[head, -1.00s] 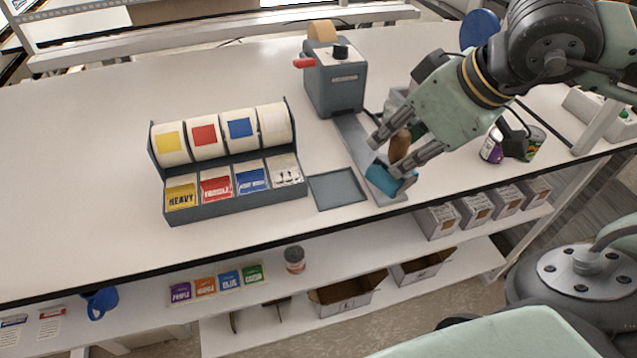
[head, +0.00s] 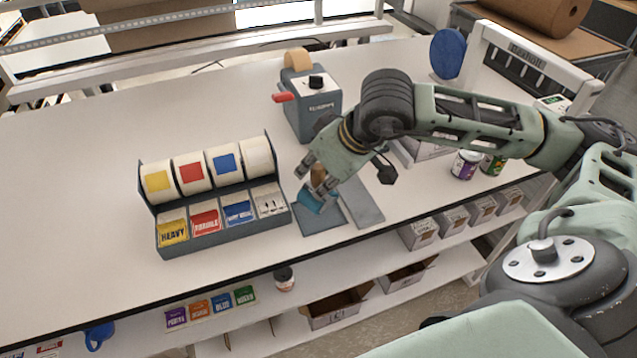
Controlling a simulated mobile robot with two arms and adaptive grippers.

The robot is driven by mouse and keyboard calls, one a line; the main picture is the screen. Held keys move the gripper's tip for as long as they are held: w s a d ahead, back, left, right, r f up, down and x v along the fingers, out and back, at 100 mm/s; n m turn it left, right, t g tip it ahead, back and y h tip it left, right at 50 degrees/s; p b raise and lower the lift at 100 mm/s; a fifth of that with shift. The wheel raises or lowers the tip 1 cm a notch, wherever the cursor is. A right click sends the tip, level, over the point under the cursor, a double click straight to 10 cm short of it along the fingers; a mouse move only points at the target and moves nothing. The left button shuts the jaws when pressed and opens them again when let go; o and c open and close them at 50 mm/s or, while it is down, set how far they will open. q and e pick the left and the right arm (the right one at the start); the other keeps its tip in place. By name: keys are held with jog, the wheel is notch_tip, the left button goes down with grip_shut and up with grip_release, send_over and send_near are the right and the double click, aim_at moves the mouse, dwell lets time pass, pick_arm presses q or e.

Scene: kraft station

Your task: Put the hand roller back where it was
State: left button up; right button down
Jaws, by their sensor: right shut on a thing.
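The hand roller has a blue roller head (head: 309,203) and a brown handle (head: 318,177). My right gripper (head: 317,188) is shut on its handle, with the blue head hanging below the fingers. The roller is at the small grey square tray (head: 318,224), over its back part. I cannot tell whether the blue head touches the tray. Part of the handle is hidden by the fingers. My left gripper is not in view.
A label rack (head: 220,233) stands close left of the tray. A grey dispenser with a red handle (head: 312,120) stands behind, and its long plate (head: 362,205) lies right of the tray. Cans (head: 466,164) stand further right. The table's left side is clear.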

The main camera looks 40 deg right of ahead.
notch_tip(320, 180, down, 3)
jog(key=shift+s+f+p, duration=0.1)
jog(key=shift+f+p, duration=0.1)
jog(key=shift+p, duration=0.3)
jog(key=shift+f, duration=0.15)
jog(key=shift+f, duration=0.1)
jog(key=shift+f+b, duration=0.1)
jog(key=shift+b, duration=0.2)
jog(key=c, duration=1.6)
grip_release()
